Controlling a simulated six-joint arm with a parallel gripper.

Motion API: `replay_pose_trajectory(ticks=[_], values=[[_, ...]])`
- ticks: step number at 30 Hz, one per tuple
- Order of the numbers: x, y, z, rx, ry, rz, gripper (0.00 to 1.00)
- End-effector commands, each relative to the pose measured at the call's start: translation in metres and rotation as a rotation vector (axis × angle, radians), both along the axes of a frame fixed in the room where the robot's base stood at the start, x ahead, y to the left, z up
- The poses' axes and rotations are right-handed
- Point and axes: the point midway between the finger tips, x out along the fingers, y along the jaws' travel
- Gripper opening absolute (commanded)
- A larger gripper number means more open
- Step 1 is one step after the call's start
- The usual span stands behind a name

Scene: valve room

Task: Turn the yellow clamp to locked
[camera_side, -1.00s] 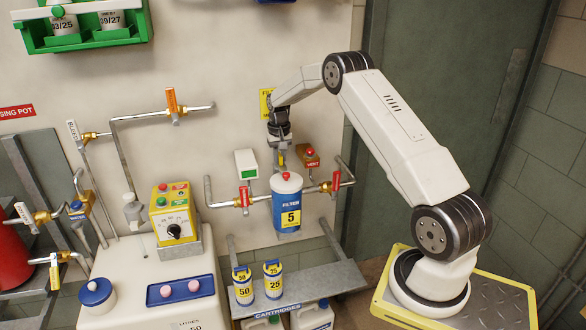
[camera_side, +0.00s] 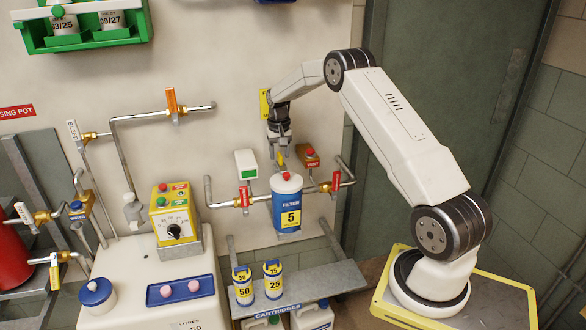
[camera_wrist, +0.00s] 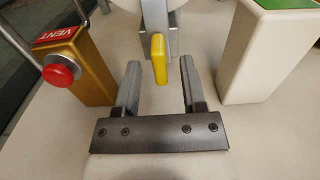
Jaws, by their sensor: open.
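The yellow clamp (camera_wrist: 159,60) is a small yellow handle on a grey metal bracket at the top of the wrist view. In the side view the yellow clamp (camera_side: 281,161) shows as a small yellow piece just above the blue filter housing (camera_side: 286,205), which is marked 5. My gripper (camera_wrist: 159,68) is open and empty in the wrist view. Its two fingers point toward the clamp, with the handle's lower end between the fingertips, and I see a gap on each side. In the side view my gripper (camera_side: 281,152) hangs just above the filter, partly hiding the clamp.
The brass vent block (camera_wrist: 82,65) with a red button stands left of my fingers in the wrist view. A white box (camera_wrist: 258,60) with a green top stands to the right. Red-handled valves (camera_side: 244,196) flank the filter, and cartridges (camera_side: 243,288) stand on a shelf below.

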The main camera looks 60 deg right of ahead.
Motion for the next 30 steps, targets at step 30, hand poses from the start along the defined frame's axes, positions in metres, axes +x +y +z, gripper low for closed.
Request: replay_pose_trajectory(ticks=[30], values=[[0.000,0.001,0.066,-0.001,-0.001,0.003,0.53]])
